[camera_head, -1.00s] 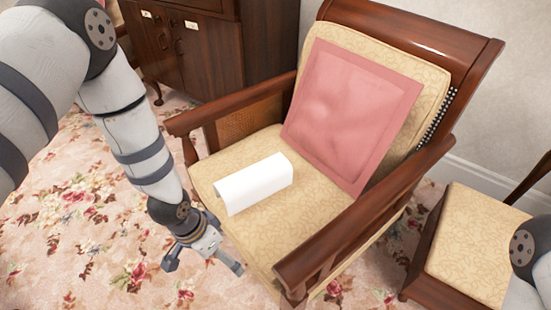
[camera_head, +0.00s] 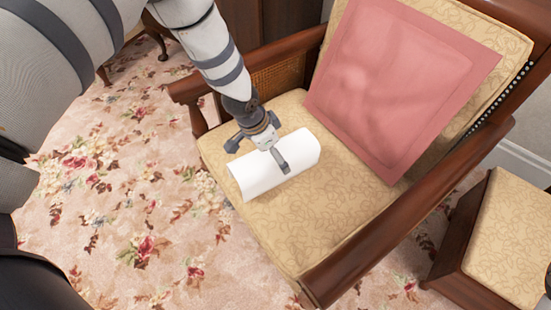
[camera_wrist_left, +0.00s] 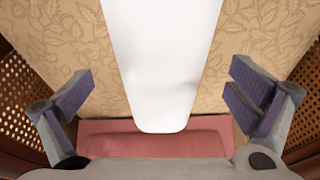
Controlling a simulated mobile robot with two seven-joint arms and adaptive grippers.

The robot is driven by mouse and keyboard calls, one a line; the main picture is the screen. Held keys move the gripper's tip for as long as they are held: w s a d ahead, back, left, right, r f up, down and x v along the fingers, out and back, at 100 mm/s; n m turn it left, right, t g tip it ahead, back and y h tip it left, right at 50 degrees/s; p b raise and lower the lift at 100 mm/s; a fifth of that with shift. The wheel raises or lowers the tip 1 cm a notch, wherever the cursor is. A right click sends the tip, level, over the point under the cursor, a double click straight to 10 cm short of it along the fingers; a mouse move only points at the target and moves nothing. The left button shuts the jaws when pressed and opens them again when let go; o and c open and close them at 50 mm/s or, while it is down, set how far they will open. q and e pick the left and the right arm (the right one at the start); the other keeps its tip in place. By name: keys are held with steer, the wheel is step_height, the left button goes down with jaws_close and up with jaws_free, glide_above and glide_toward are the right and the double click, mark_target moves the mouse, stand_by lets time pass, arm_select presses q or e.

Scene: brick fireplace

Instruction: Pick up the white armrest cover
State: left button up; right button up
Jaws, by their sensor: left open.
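The white armrest cover (camera_head: 300,157) lies on the patterned yellow seat (camera_head: 320,215) of a wooden armchair, as a folded or arched white piece. It also shows in the left wrist view as a long white strip (camera_wrist_left: 163,60) running between the fingers. My left gripper (camera_head: 259,158) is open over the cover, its fingers spread to either side of it in the wrist view (camera_wrist_left: 165,95). The fingers hold nothing, and I cannot tell whether they touch the cover.
A pink cushion (camera_head: 390,85) leans on the chair back, also visible in the wrist view (camera_wrist_left: 150,140). Wooden armrests (camera_head: 400,225) flank the seat, with cane panels below. A second chair seat (camera_head: 500,240) stands at right. Floral carpet (camera_head: 130,180) lies open at left.

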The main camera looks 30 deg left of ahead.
arm_select(q)
steer(key=b+x, duration=0.1)
steer(key=x, duration=0.4)
steer(key=shift+w, duration=0.1)
steer(key=c, duration=1.2)
arm_select(e)
steer(key=shift+s+f, duration=0.25)
steer(key=shift+f, duration=0.3)
arm_select(q)
steer(key=shift+r, duration=0.1)
steer(key=shift+c, duration=0.2)
step_height(320, 180, up, 28)
steer(key=p, duration=0.5)
arm_select(e)
steer(key=shift+t, duration=0.4)
steer(key=v, duration=0.5)
steer(key=shift+w+r, duration=0.1)
steer(key=shift+w, duration=0.25)
